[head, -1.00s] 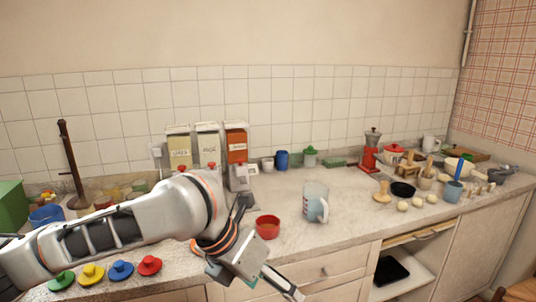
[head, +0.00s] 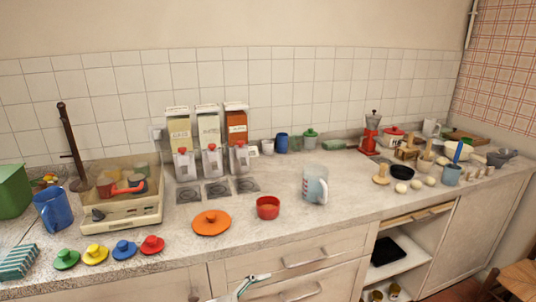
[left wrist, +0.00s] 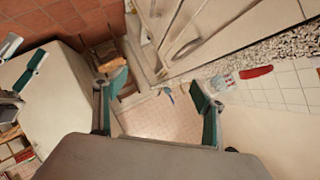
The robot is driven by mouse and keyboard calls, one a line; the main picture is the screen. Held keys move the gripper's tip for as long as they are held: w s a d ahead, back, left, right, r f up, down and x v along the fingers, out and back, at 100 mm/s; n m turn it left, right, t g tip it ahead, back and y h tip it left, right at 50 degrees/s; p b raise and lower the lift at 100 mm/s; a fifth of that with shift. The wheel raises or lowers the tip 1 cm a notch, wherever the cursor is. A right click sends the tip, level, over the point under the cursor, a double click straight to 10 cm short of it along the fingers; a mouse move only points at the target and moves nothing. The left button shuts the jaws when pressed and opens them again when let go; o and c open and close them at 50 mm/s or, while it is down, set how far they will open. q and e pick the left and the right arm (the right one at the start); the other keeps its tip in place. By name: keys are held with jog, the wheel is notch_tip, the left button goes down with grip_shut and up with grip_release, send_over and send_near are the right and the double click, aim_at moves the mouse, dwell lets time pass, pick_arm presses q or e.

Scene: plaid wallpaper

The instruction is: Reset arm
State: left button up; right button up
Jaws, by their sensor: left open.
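In the head view one silver and teal fingertip shows at the bottom edge, in front of the drawers; the rest of that gripper is out of frame. At the left edge of the left wrist view are grey and teal finger parts, seemingly my right gripper (left wrist: 24,66); its opening is unclear.
The counter (head: 345,215) holds a red bowl (head: 268,208), a measuring jug (head: 315,186), an orange lid (head: 211,222), several coloured lids and three dispensers (head: 210,145). An open shelf (head: 398,268) is at lower right. A chair (head: 515,280) stands at the right.

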pick_arm(q)
jog(key=s+a+f+n+t+y, duration=0.1)
jog(key=s+a+f+n+y, duration=0.6)
jog(key=s+a+f+n, duration=0.6)
jog(key=s+a+f, duration=0.4)
jog(key=a+f, duration=0.3)
jog(key=shift+a+f+t, duration=0.15)
jog(key=shift+a+t, duration=0.05)
jog(key=shift+t, duration=0.1)
